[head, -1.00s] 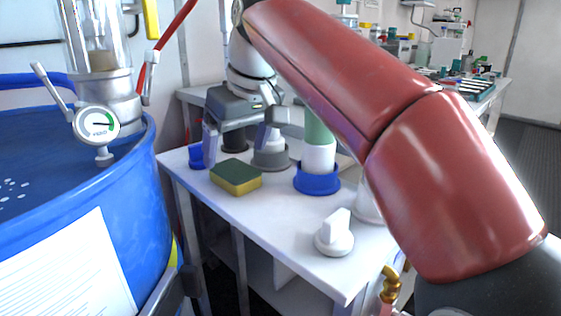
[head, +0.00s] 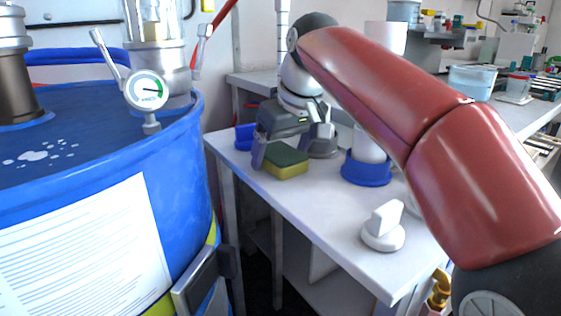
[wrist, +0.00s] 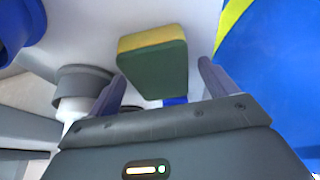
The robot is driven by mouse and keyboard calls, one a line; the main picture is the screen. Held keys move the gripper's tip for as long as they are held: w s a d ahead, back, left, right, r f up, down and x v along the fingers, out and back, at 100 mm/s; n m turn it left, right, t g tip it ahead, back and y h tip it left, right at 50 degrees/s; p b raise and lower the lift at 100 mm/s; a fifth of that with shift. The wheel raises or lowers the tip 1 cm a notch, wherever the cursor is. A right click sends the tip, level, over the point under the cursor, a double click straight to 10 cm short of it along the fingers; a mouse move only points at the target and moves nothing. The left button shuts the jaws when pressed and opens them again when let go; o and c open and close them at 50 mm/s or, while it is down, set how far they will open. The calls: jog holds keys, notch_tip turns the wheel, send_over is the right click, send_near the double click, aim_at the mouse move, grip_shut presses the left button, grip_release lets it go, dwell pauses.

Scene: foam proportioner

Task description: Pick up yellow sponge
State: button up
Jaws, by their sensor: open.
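The yellow sponge (head: 286,169), with a dark green top layer, lies flat on the white table near its left edge. My gripper (head: 288,149) is at the sponge, with its left finger by the sponge's left end in the head view. In the wrist view my gripper (wrist: 162,86) is open, one finger on each side of the sponge (wrist: 152,62), which lies mostly beyond the fingertips. Nothing is held. Whether a finger touches the sponge, I cannot tell.
A white table (head: 320,205) carries a white knob-like part (head: 383,228) near the front and a blue-based container (head: 366,170) right of the sponge. A grey-based holder (wrist: 84,85) is close to my left finger in the wrist view. A large blue drum (head: 188,150) stands left.

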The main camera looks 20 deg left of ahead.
aim_at(282, 152)
jog(key=shift+f, duration=0.25)
dwell(0.4)
jog(key=c, duration=1.1)
jog(key=shift+o, duration=0.2)
jog(key=shift+r, duration=0.15)
notch_tip(282, 152, up, 10)
jog(key=p, duration=0.5)
jog(key=shift+r, duration=0.15)
